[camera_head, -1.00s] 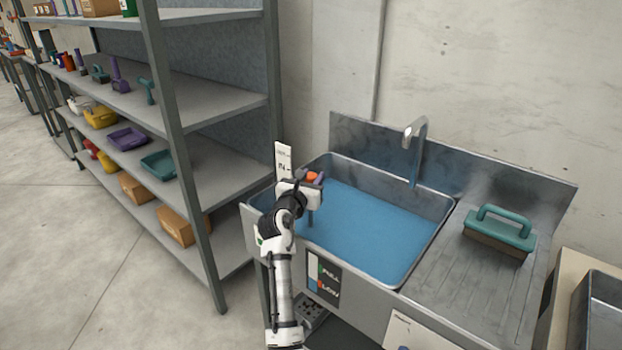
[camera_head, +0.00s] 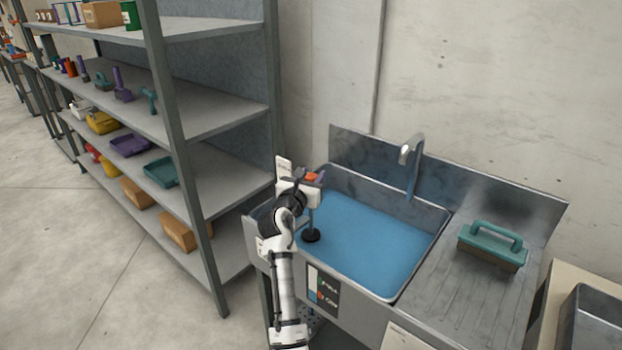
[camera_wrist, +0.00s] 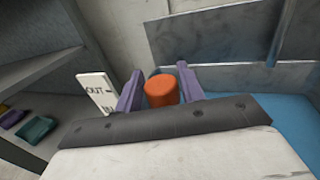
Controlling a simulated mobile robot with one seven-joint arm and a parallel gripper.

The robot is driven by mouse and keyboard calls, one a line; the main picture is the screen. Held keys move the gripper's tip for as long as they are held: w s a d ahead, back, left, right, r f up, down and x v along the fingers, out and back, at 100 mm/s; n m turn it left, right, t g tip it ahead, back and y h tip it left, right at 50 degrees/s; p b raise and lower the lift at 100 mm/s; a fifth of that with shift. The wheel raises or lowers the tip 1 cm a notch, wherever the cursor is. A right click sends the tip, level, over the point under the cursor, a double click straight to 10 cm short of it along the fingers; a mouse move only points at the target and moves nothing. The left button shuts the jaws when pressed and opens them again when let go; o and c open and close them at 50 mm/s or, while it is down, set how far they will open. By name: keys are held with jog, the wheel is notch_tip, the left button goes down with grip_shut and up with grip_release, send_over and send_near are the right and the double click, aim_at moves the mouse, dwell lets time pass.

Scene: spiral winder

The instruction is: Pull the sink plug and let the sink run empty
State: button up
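The steel sink (camera_head: 437,218) holds blue water (camera_head: 365,245). My gripper (camera_head: 314,176) is over the sink's left end. Its purple fingers are shut on the orange knob of the plug, which shows between them in the wrist view (camera_wrist: 162,91). A thin stem runs down from the knob to the black plug (camera_head: 311,236). The black disc shows whole against the water; I cannot tell whether it is clear of the surface. The drain hole is not visible.
A white marker with "OUT" lettering (camera_wrist: 97,91) stands left of my gripper. A level label (camera_head: 322,289) is on the sink's front. The tap (camera_head: 412,160) is at the back, a green-handled brush (camera_head: 493,245) on the drainboard. Shelving (camera_head: 205,120) stands close on the left.

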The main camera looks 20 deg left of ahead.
jog(key=shift+o, duration=1.4)
jog(key=shift+f, duration=0.1)
jog(key=shift+s, duration=0.1)
jog(key=s+b, duration=0.2)
jog(key=s, duration=1.1)
jog(key=shift+s+a, duration=0.25)
jog(key=shift+s, duration=0.1)
